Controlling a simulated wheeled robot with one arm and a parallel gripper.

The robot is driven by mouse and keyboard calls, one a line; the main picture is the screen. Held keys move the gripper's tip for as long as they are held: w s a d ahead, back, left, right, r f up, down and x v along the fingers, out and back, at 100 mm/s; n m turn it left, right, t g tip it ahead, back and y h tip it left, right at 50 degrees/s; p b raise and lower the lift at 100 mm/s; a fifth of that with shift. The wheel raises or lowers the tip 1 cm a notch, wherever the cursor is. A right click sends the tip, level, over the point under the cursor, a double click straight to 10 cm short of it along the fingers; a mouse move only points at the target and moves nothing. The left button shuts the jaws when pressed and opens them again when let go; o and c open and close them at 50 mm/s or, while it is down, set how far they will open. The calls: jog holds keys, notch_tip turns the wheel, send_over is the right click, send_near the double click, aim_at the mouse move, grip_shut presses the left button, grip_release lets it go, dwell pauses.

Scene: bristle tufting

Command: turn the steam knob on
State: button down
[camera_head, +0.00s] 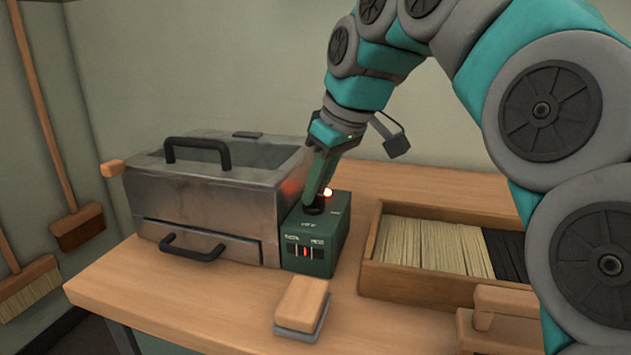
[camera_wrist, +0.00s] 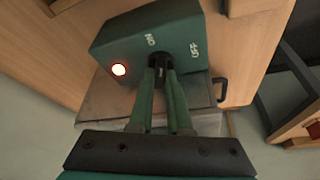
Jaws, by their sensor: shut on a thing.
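The green control box (camera_head: 318,235) stands on the bench against the right side of the metal steam box. The dark steam knob (camera_head: 314,208) sits on its top, mostly hidden by my fingers in the head view. It also shows in the wrist view (camera_wrist: 160,61), between the ON and OFF labels. My gripper (camera_head: 314,200) reaches down from above with its fingers shut on the knob. A lamp (camera_head: 327,192) on the box glows, and it shows bright with a red rim in the wrist view (camera_wrist: 119,70). I cannot tell exactly which label the knob points at.
The metal steam box (camera_head: 200,205) with black handles fills the bench's left side. A wooden tray (camera_head: 372,255) of bristles lies right of the control box. A wood-backed brush block (camera_head: 301,303) lies in front. Brooms (camera_head: 75,220) hang on the left wall.

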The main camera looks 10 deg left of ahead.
jog(key=n+g, duration=0.1)
jog(key=n, duration=0.3)
jog(key=shift+w+n+g+p, duration=0.1)
jog(key=shift+n+g+p, duration=0.2)
jog(key=shift+g+p, duration=0.1)
jog(key=shift+y, duration=0.3)
jog(key=c, duration=0.9)
grip_release()
jog(key=shift+o, duration=0.2)
jog(key=shift+d, duration=0.1)
